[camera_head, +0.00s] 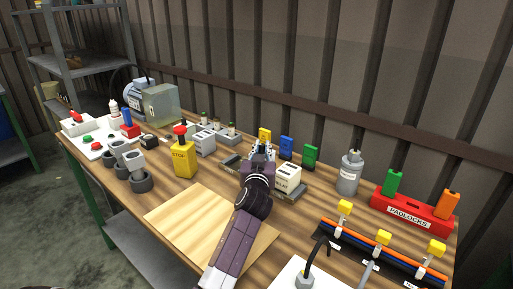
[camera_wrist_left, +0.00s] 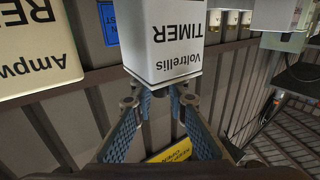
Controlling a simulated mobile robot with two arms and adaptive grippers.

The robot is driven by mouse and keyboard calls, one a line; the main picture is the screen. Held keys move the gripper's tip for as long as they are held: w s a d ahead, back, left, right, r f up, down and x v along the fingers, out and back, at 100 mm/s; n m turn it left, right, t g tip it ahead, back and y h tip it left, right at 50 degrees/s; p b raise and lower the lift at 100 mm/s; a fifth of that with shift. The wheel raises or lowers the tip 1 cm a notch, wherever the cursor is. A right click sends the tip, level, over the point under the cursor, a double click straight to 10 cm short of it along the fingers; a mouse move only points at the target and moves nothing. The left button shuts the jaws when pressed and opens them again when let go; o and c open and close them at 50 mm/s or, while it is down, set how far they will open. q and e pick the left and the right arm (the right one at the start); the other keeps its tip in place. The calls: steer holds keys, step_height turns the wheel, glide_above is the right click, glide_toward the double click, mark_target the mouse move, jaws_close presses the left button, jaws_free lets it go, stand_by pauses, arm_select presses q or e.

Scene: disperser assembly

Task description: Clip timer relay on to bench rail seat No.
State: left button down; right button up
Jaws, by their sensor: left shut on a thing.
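The timer relay (camera_wrist_left: 168,45) is a pale block lettered "Voltrellis TIMER", upside down in the left wrist view. My left gripper (camera_wrist_left: 158,98) is shut on it, with a blue-padded finger on either side of its near end. In the head view my left gripper (camera_head: 262,152) is over the grey bench rail (camera_head: 230,162), and it largely hides the timer relay. Whether the timer relay touches the rail cannot be told. A white relay block (camera_head: 288,177) stands on the rail just right of the gripper; its "Ampw…" label (camera_wrist_left: 35,45) shows in the wrist view. My right gripper is out of view.
Yellow (camera_head: 264,136), blue (camera_head: 286,147) and green (camera_head: 310,156) tags stand behind the rail. A white box (camera_head: 205,144) and a yellow stop box (camera_head: 184,162) are to the left. A pale wooden board (camera_head: 180,222) lies clear in front. A red padlock rack (camera_head: 408,213) is at right.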

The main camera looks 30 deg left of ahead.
arm_select(q)
steer(key=shift+w+d+r, duration=0.2)
steer(key=shift+w+d, duration=0.05)
steer(key=shift+d, duration=0.05)
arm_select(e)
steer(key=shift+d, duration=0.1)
arm_select(q)
steer(key=shift+w+a+p, duration=0.1)
steer(key=shift+w+p, duration=0.05)
steer(key=shift+p, duration=0.15)
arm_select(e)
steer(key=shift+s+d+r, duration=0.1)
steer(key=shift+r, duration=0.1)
arm_select(q)
steer(key=shift+w+a+f, duration=0.1)
steer(key=shift+w+f, duration=0.1)
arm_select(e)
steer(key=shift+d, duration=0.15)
arm_select(q)
steer(key=shift+a+f, duration=0.1)
steer(key=shift+f, duration=0.1)
